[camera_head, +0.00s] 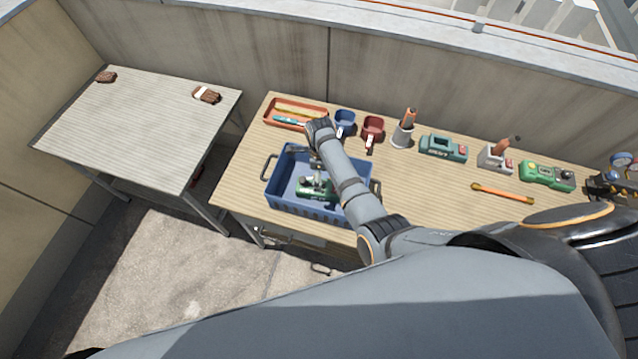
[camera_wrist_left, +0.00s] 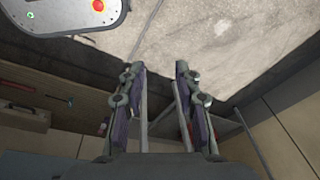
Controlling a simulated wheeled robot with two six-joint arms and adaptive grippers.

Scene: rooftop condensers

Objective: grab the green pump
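A dark green pump-like device (camera_head: 316,188) sits inside the blue crate (camera_head: 318,209) on the wooden workbench. My right arm reaches over the crate, and its gripper (camera_head: 312,160) hangs just above and behind the green device. The arm partly hides this gripper, so its fingers and any contact with the device are unclear. My left gripper (camera_wrist_left: 161,68) shows in the left wrist view, with its two fingers apart and nothing between them. It faces the concrete floor, away from the pump.
The bench holds an orange tray (camera_head: 290,116), blue scoop (camera_head: 345,121), red scoop (camera_head: 372,130), teal-grey device (camera_head: 443,147), green-yellow device (camera_head: 547,175) and orange-ended tool (camera_head: 502,193). A mostly clear table (camera_head: 140,125) stands left. A wall (camera_head: 400,70) runs behind.

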